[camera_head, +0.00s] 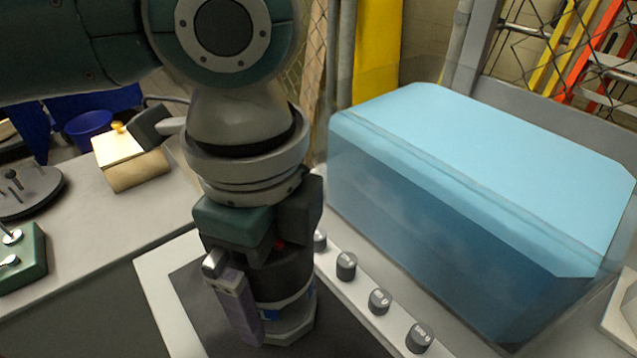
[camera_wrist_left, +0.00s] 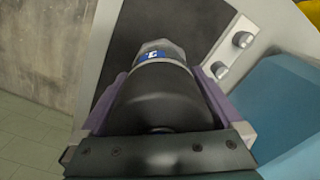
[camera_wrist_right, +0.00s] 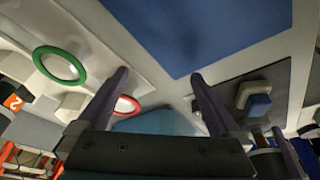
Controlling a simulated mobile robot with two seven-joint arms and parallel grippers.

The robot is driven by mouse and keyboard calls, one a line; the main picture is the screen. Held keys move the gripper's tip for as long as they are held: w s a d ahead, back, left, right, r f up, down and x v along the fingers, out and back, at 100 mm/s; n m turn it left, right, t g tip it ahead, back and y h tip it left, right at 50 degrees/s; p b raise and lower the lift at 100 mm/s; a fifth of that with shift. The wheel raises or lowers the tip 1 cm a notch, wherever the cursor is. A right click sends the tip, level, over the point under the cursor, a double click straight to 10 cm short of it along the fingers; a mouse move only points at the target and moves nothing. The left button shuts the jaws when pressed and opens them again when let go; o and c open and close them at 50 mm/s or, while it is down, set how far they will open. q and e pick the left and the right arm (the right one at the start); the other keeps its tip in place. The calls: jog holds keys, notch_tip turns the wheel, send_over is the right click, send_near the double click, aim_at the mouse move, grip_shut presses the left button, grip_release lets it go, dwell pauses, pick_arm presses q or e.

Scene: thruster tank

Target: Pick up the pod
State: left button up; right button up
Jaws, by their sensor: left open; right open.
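The pod (camera_head: 288,283) is a dark cylinder with a white and blue band and a grey base. It stands upright on the dark panel beside the tank. My left gripper (camera_head: 262,318) points down over it. One purple finger shows at its near left side; the other is hidden. In the left wrist view the pod (camera_wrist_left: 155,100) lies between the two fingers of my left gripper (camera_wrist_left: 160,73), which are open around it. Contact cannot be told. My right gripper (camera_wrist_right: 160,73) shows only in its wrist view, open with nothing between its fingers.
A clear tank of blue water (camera_head: 450,190) stands right of the pod. A row of knobs (camera_head: 379,300) runs between them. A cream and tan block (camera_head: 130,165) and a green switch box (camera_head: 20,255) are on the left counter. The right wrist view shows a green ring (camera_wrist_right: 60,80).

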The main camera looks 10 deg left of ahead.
pick_arm(q)
jog(key=shift+c, duration=0.2)
jog(key=c, duration=1.4)
